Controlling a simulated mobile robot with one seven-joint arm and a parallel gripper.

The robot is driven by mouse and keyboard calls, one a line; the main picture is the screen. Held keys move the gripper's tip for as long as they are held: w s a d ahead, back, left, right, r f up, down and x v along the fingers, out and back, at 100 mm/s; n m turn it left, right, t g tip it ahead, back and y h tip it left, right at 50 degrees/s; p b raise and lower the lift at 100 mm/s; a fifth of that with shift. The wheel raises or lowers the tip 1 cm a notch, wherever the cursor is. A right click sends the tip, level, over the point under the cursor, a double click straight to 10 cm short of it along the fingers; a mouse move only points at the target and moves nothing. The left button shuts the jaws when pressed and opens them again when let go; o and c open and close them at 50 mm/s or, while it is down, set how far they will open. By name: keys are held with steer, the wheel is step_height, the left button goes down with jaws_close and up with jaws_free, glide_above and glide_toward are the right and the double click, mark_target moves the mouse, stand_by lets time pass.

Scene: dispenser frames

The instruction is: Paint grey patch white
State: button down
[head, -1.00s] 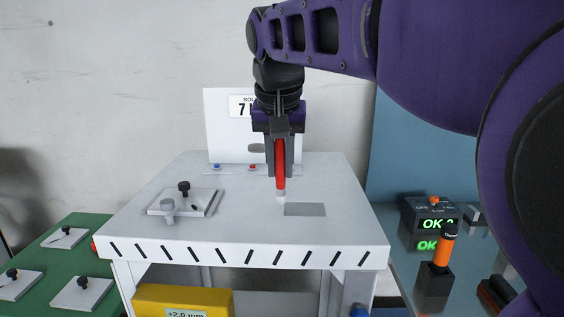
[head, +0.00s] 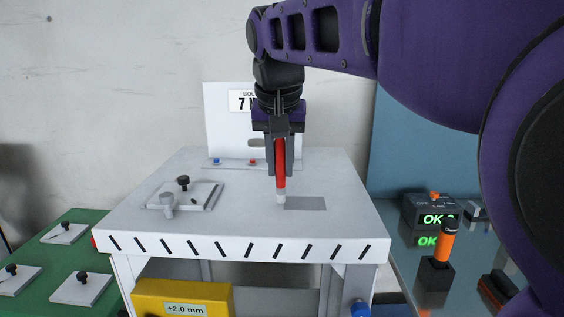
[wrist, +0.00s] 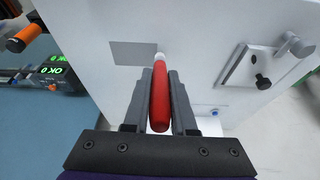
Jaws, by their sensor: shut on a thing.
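The grey patch (head: 306,204) is a flat rectangle on the white table top (head: 235,222), and it also shows in the wrist view (wrist: 134,53). My gripper (head: 281,160) is shut on a red tool (head: 281,168) with a pale tip, held upright with the tip down. In the wrist view the red tool (wrist: 160,98) sits between both fingers. The pale tip (head: 281,198) is at the left edge of the grey patch in the head view. I cannot tell whether it touches the surface. The patch looks evenly grey.
A plate with a black knob (head: 183,181) and a grey clamp (head: 168,203) stand on the table's left. A white sign board (head: 225,110) rises at the back. A green bench (head: 50,270) lies left; a tester reading OK (head: 436,218) and an orange-handled tool (head: 447,244) stand right.

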steer(key=shift+f, duration=0.3)
steer(key=shift+d, duration=0.15)
